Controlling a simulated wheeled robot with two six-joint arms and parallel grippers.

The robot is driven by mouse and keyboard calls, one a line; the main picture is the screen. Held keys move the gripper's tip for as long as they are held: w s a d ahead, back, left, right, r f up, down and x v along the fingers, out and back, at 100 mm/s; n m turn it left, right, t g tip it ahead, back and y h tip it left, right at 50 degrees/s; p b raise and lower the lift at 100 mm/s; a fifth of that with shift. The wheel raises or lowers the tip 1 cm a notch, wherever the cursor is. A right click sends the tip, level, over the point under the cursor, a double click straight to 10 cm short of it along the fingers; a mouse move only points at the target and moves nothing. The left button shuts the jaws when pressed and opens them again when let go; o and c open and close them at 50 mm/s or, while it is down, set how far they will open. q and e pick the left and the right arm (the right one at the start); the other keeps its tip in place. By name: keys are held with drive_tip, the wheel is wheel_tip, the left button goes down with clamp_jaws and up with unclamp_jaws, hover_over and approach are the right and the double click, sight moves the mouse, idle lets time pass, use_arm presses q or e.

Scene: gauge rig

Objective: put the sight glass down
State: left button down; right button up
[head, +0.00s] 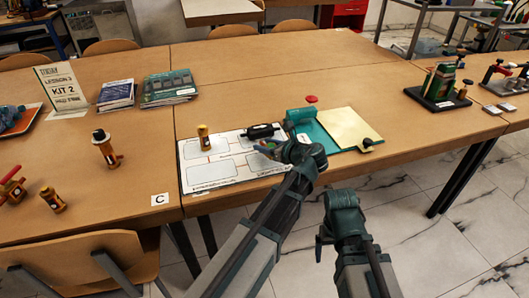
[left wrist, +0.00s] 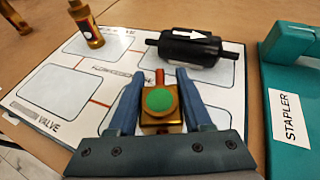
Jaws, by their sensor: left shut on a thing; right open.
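The sight glass, a small brass block with a round green window (left wrist: 159,99) and a copper stub, is between the fingers of my left gripper (left wrist: 160,88). In the head view my left gripper (head: 266,148) is over the right front part of the white board (head: 196,178). The board carries printed outlines joined by red lines. The sight glass is over or on an outline; I cannot tell whether it touches the board. My right gripper (head: 321,242) is empty, in front of the table edge; its fingers are hardly visible.
A black cylinder with a white arrow (left wrist: 190,47) lies on the board's back right. A brass part (left wrist: 86,25) stands at its back left. A teal stapler-labelled block (left wrist: 295,85) is right of the board. Other brass fittings (head: 106,149) stand on the left table.

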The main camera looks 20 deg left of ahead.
use_arm(q)
drive_tip(key=shift+f+b, duration=0.35)
drive_tip(key=shift+f, duration=0.45)
use_arm(e)
drive_tip(key=shift+a+f, duration=0.1)
drive_tip(key=shift+f, duration=0.75)
use_arm(q)
drive_tip(key=shift+f, duration=0.2)
drive_tip(key=shift+c, duration=1.6)
unclamp_jaws()
use_arm(e)
drive_tip(key=shift+f, duration=0.1)
use_arm(q)
drive_tip(key=shift+r, duration=0.2)
